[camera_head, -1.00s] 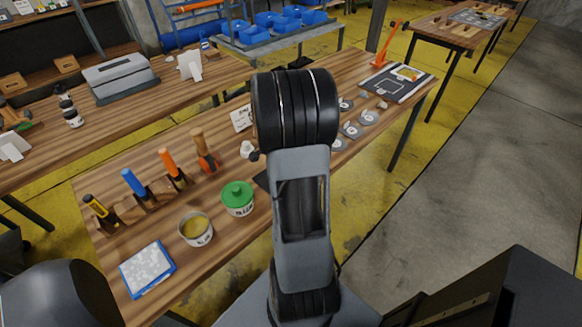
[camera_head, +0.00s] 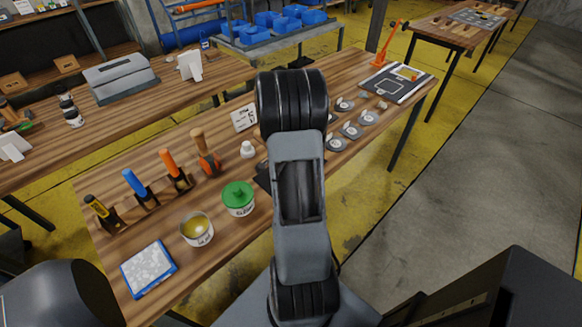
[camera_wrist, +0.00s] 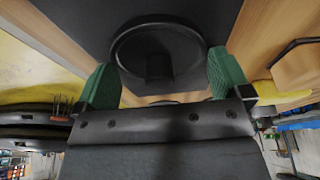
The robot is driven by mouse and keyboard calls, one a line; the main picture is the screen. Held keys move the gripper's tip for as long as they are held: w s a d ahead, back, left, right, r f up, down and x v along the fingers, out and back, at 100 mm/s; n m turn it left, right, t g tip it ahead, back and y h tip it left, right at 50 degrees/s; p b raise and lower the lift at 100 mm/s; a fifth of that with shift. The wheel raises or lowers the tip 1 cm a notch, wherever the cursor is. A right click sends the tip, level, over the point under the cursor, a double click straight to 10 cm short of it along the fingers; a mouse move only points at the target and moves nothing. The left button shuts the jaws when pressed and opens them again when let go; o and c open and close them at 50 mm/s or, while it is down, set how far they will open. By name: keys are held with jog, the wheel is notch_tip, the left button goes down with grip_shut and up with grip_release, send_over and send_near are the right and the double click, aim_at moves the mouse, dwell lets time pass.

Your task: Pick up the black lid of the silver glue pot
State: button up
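In the wrist view a round black lid (camera_wrist: 135,45) with a knob in its middle lies against a dark surface (camera_wrist: 80,12). My gripper (camera_wrist: 163,72) is open, its two green fingers apart on either side of the knob, with nothing between them pressed. I cannot tell the exact gap to the knob. In the head view my arm hides the gripper and the lid. An open silver pot (camera_head: 197,237) with yellow content stands on the bench, and I cannot tell whether it is the glue pot meant.
A pot with a green lid (camera_head: 238,196) stands left of my arm. Several tools in wooden holders (camera_head: 166,178) line the bench, with a blue-edged pad (camera_head: 148,269) in front. Several grey discs (camera_head: 350,130) lie right of my arm. A white card (camera_head: 243,118) stands behind.

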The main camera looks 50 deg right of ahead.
jog(key=c, duration=0.3)
jog(key=shift+r, duration=0.1)
jog(key=shift+c, duration=0.2)
